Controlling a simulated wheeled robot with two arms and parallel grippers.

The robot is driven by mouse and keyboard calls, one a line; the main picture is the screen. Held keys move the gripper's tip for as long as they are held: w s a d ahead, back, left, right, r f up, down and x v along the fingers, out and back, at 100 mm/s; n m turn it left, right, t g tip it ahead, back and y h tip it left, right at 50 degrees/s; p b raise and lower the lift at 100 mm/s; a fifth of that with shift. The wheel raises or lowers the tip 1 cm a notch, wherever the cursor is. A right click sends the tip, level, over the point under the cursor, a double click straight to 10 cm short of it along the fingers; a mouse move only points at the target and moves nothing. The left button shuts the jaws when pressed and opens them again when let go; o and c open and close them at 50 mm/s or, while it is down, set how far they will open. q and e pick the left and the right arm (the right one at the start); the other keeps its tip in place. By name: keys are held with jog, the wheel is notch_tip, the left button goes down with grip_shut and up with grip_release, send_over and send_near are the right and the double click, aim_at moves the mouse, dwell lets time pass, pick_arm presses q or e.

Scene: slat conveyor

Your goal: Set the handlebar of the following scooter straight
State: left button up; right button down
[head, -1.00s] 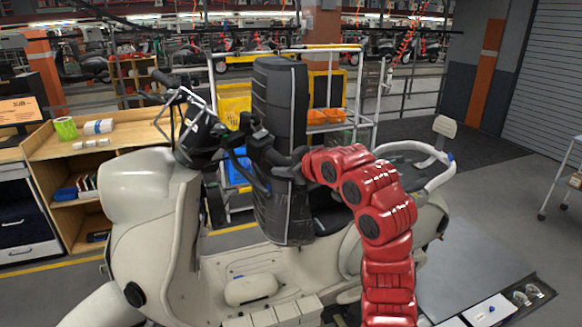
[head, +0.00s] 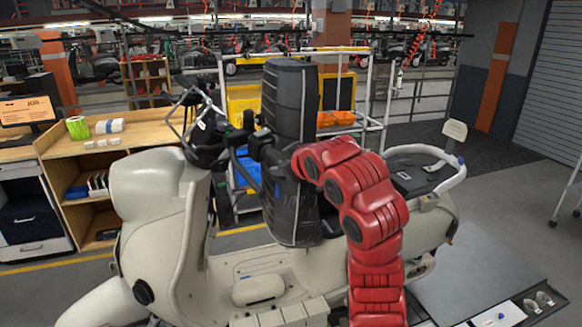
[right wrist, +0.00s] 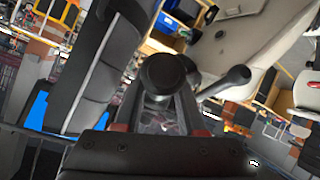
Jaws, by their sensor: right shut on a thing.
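The cream scooter (head: 156,190) stands side-on in the head view, front end to the left. Its black handlebar assembly (head: 208,150) sits above the front shield, with a thin metal frame (head: 175,112) at its left. My right gripper (head: 262,148), at the end of the red arm, is at the handlebar's near end; its fingers are hard to make out there. In the right wrist view, the round end of a black grip (right wrist: 163,75) lies between the fingers, which are shut on it. A black lever (right wrist: 226,82) sticks out beside it. The handlebar's far end is hard to see. My left gripper is not in view.
A tall dark padded column (head: 290,100) stands close behind the gripper. A wooden shelf bench (head: 100,145) is at the left. A wheeled cart with yellow panels (head: 245,103) stands behind.

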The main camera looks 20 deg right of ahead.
aim_at(274, 162)
jog(key=shift+s+a+r, duration=0.1)
jog(key=shift+a, duration=0.3)
jog(key=shift+a+r+p, duration=0.2)
jog(key=shift+r+p, duration=0.05)
jog(key=shift+p, duration=0.65)
jog(key=shift+s+a+r+m+h+p, duration=0.4)
jog(key=shift+a+p, duration=0.25)
jog(key=shift+p, duration=0.55)
jog(key=shift+s+a+r+h+p, duration=0.15)
jog(key=shift+a+p, duration=0.15)
jog(key=shift+p, duration=0.4)
jog(key=shift+a+r+h+p, duration=0.15)
jog(key=shift+a+p, duration=0.1)
jog(key=shift+p, duration=0.45)
jog(key=shift+f+m, duration=0.15)
jog(key=shift+m, duration=0.15)
jog(key=shift+g, duration=0.3)
